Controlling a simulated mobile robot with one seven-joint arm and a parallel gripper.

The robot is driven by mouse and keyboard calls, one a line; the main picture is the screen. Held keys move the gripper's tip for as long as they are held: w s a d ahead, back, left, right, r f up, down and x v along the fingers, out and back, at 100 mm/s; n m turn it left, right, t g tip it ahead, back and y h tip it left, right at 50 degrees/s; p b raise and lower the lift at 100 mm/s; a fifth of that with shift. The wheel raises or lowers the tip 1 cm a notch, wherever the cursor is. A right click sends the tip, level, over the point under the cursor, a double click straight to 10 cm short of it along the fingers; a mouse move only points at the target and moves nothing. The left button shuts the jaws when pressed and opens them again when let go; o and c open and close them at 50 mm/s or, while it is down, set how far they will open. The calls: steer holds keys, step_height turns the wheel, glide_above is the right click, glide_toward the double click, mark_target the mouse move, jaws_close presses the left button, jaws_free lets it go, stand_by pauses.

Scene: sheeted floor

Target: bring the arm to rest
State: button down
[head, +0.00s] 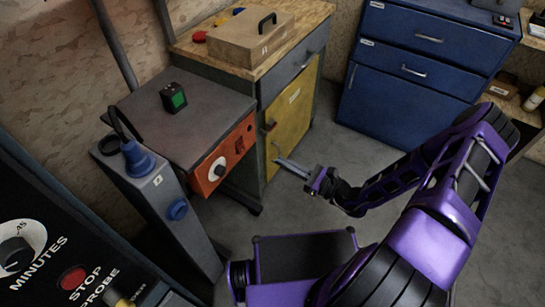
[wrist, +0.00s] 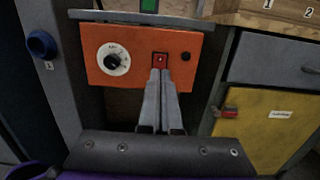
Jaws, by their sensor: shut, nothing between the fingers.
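My purple arm reaches from the lower right in the head view. My gripper (head: 284,163) is shut and empty, held in free air in front of the yellow cabinet door. In the wrist view my gripper (wrist: 160,76) shows as two long grey fingers lying together. Their tips overlap the view just below a red switch on the orange panel (wrist: 110,81). In the head view the tips are apart from the orange panel (head: 207,182), to its right.
A grey table (head: 190,110) carries a black box with a green screen (head: 174,98). A yellow cabinet door (head: 292,112) stands behind the gripper. A grey post with blue plugs (head: 160,200) is at left, a blue drawer cabinet (head: 415,60) at back right. Open floor (head: 350,140) lies between.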

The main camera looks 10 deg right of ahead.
steer(key=shift+s+d, duration=0.25)
steer(key=shift+d, duration=0.05)
stand_by(0.4)
